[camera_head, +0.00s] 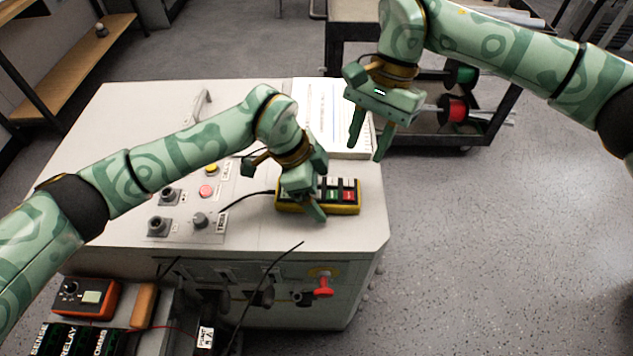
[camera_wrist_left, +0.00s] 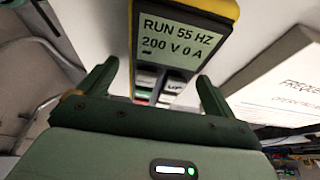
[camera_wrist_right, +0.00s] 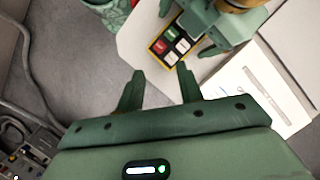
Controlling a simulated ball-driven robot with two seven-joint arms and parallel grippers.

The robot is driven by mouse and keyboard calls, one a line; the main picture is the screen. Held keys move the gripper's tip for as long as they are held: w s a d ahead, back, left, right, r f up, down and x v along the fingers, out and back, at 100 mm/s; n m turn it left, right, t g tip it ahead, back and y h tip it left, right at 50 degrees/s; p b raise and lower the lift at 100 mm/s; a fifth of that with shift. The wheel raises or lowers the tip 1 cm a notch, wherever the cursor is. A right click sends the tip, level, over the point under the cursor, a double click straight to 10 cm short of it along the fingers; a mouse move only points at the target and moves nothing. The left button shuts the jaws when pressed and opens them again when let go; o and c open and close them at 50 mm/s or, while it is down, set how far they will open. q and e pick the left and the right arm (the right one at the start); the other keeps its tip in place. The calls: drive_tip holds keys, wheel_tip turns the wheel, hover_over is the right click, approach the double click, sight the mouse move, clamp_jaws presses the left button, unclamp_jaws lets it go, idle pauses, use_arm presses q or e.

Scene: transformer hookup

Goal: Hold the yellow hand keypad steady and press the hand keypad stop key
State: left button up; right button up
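The yellow hand keypad (camera_head: 357,210) lies on the pale bench top, with a cable at its left end. Its lit screen (camera_wrist_left: 180,42) reads RUN 55 HZ, 200 V, 0 A. It has red (camera_head: 349,196), green (camera_head: 333,195) and pale keys; the red key also shows in the right wrist view (camera_wrist_right: 171,59). Key labels are too small to read. My left gripper (camera_wrist_left: 158,72) is open over the keypad, one finger on each side, with visible gaps in its wrist view. My right gripper (camera_head: 367,146) is open and empty, above and behind the keypad's right end.
A white manual (camera_head: 325,100) lies behind the keypad. A cart with cable spools (camera_head: 453,108) stands behind. Free floor lies right of the bench.

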use_arm(q)
drive_tip(key=c, duration=1)
drive_tip(key=shift+c, duration=1.4)
use_arm(e)
drive_tip(key=shift+c, duration=0.6)
clamp_jaws()
